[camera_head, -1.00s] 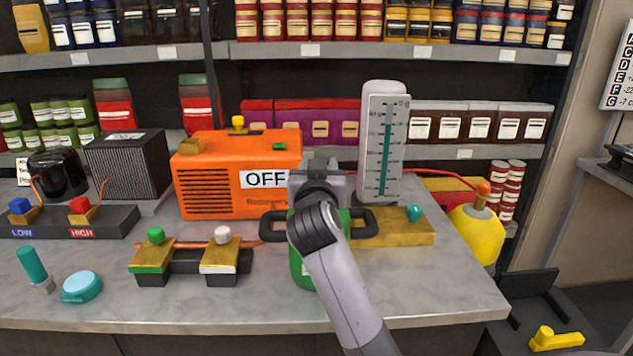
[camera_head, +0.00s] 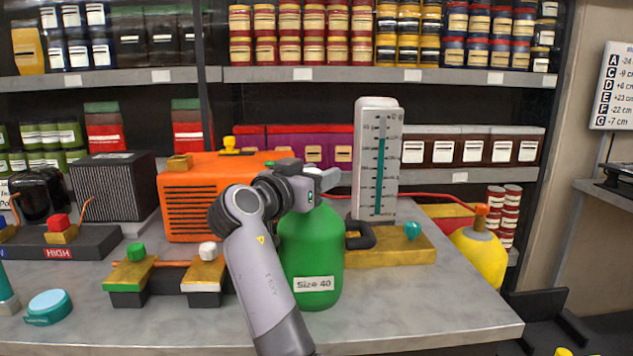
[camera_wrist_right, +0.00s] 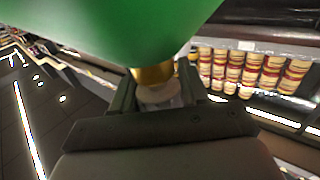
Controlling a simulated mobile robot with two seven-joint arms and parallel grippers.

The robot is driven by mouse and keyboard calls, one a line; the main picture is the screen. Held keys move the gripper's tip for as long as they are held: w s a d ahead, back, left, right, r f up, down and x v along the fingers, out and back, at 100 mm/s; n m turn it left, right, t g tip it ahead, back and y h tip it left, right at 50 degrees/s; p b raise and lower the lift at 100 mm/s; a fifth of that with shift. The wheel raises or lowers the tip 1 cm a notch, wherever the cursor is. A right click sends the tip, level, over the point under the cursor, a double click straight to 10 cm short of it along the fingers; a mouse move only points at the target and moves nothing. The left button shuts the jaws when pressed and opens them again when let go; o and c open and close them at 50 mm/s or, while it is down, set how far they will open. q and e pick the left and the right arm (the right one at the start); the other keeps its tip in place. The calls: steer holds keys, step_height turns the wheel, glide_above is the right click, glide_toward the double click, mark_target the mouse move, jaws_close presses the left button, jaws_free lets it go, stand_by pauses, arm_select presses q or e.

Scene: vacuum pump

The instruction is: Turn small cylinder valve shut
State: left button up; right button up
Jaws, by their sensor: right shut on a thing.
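A green cylinder (camera_head: 312,255) labelled "Size 40" stands upright on the grey counter. My right gripper (camera_head: 318,183) is at the top of the cylinder, reaching in from the left side. In the right wrist view, the green body (camera_wrist_right: 130,30) fills the upper part and a brass neck (camera_wrist_right: 153,74) shows below it. A pale round valve knob (camera_wrist_right: 158,95) sits between the fingers of my right gripper (camera_wrist_right: 160,100), which is shut on it. In the head view the hand and wrist hide the knob. My left gripper is not in view.
An orange machine (camera_head: 190,205) is behind my arm. Brass valves with green (camera_head: 136,251) and white (camera_head: 208,250) knobs stand left. A yellow cylinder (camera_head: 480,254) is right. The counter's front right (camera_head: 430,305) is clear.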

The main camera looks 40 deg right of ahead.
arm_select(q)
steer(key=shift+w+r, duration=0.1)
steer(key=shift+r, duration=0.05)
arm_select(e)
steer(key=o, duration=1)
steer(key=shift+c, duration=0.2)
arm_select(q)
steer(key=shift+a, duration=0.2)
